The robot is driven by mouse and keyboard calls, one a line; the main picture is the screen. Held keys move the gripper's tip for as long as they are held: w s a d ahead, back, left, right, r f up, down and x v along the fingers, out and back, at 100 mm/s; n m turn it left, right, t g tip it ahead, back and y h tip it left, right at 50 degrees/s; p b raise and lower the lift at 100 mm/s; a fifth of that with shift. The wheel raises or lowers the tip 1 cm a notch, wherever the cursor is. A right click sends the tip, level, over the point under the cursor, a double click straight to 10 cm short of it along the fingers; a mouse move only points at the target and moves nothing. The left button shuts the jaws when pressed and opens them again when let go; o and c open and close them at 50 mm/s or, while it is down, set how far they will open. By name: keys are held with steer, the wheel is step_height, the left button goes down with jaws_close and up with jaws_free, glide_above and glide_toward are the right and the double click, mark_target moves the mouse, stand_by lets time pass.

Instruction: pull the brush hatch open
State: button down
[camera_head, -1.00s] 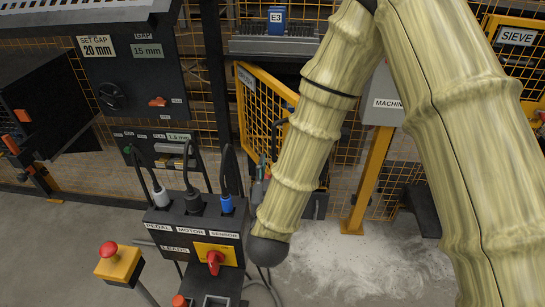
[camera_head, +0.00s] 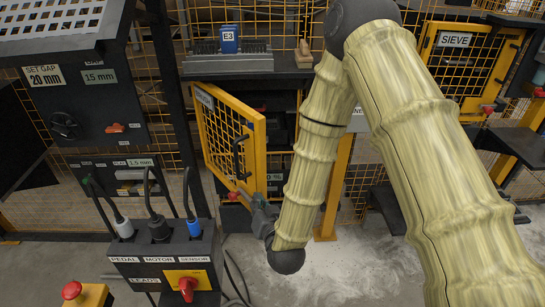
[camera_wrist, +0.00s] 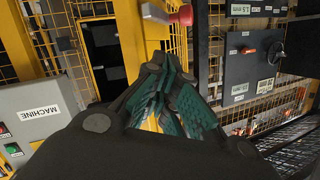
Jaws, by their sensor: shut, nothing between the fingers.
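The brush hatch is a yellow-framed mesh door (camera_head: 258,138) with a black bar handle (camera_head: 240,158). In the head view it stands ajar, swung out from the dark opening at its right. Its label is too blurred to read. My gripper (camera_head: 249,196) is at the hatch's lower right corner, below the handle, partly hidden by my arm. In the wrist view my gripper (camera_wrist: 172,72) has its green-padded fingers together and empty. A yellow frame (camera_wrist: 147,50) and a red knob (camera_wrist: 182,14) lie just beyond the fingertips. I cannot tell whether they touch.
A leads box (camera_head: 165,255) with several plugged cables stands at front left. A yellow post (camera_head: 334,190) is right of my forearm. The sieve door (camera_head: 460,62) is at far right. A machine box (camera_wrist: 42,115) shows in the wrist view. Open floor lies in front.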

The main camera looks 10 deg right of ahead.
steer(key=w+d+f+m+g+y, duration=0.2)
steer(key=d+f+g+y, duration=0.2)
steer(key=d+f, duration=0.6)
steer(key=w+d+r+g+y+p, duration=0.1)
steer(key=w+d+r+g+y, duration=0.15)
steer(key=r, duration=0.45)
steer(key=w+d+r+n+g+y, duration=0.1)
steer(key=w+d+r+g+y, duration=0.1)
steer(key=d+r+y, duration=0.35)
steer(key=w+d+r+g+y+p, duration=0.1)
steer(key=w+d+r+g+y, duration=0.1)
steer(key=r, duration=0.7)
steer(key=a+p, duration=0.2)
steer(key=a, duration=1.1)
steer(key=shift+f, duration=0.15)
steer(key=shift+a+g, duration=0.15)
steer(key=shift+g, duration=0.1)
